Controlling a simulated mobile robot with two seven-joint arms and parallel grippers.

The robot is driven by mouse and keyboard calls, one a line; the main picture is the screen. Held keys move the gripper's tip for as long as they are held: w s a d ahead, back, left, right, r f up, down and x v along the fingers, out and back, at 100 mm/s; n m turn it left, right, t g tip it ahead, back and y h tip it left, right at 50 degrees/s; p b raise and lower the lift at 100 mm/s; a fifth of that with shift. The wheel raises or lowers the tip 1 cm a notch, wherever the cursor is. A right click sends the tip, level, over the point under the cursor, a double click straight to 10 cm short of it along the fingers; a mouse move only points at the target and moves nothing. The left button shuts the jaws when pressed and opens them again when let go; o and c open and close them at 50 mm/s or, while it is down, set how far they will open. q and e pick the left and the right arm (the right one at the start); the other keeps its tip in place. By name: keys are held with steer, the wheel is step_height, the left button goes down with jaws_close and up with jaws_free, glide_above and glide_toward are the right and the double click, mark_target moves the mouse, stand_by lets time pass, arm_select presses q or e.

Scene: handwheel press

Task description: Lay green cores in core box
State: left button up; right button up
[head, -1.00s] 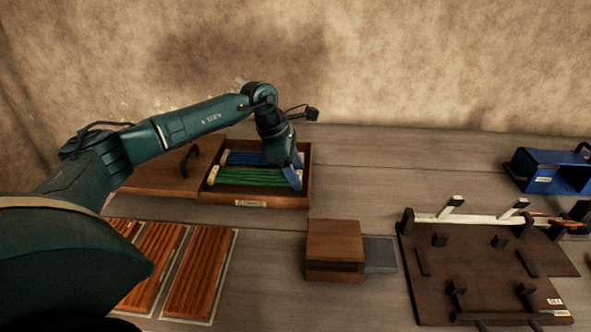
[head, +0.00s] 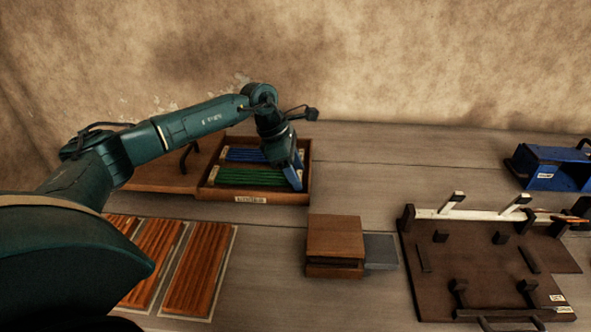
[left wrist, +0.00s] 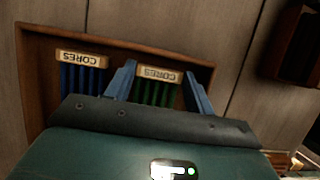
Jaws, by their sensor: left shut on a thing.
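The green cores (head: 250,177) lie as a bundle in the front part of the wooden core box (head: 230,198). They also show in the left wrist view (left wrist: 152,94), under a pale block marked CORES (left wrist: 158,75). My left gripper (head: 297,178) reaches down inside the box at the bundle's right end. Its blue fingers stand on both sides of the green bundle and are shut on it. Blue cores (head: 246,156) lie behind the green ones in the box, with their own marked block (left wrist: 82,58). My right gripper is out of view.
A wooden lid or board with a black handle (head: 155,178) lies left of the box. Grooved reddish boards (head: 199,270) are at the front left. A brown block (head: 334,240), a dark fixture board (head: 480,262) and a blue holder (head: 548,168) stand to the right.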

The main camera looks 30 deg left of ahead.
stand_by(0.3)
arm_select(q)
steer(key=o, duration=1.6)
steer(key=shift+f, duration=0.1)
steer(key=shift+c, duration=0.2)
steer(key=shift+r+p, duration=2.5)
steer(key=shift+r, duration=1.15)
steer(key=shift+f, duration=0.1)
